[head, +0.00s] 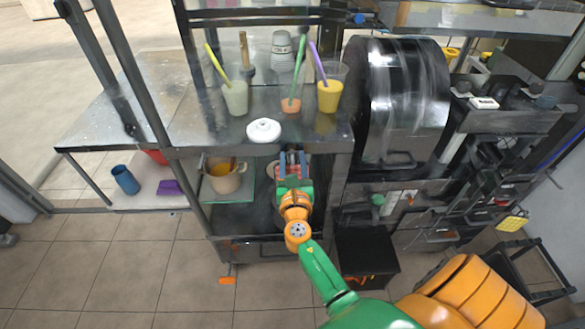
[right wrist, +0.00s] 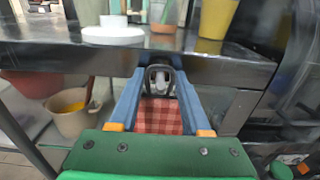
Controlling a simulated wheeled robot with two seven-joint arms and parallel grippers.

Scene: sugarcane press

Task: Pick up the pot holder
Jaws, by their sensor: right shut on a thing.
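The pot holder, a red checkered cloth square (right wrist: 160,116), lies between the blue fingers of my right gripper (right wrist: 160,76) in the right wrist view. The gripper is shut on it. In the head view my right gripper (head: 291,157) is at the front of the metal stand, just below the edge of its upper top. The pot holder is too small there to make out clearly. My left gripper is in neither view.
The stand's top (head: 205,133) holds a white round lidded dish (head: 263,131) and several cups with straws. A pot (head: 224,178) with yellow content stands on the lower shelf at left. A black drum machine (head: 400,95) stands at right.

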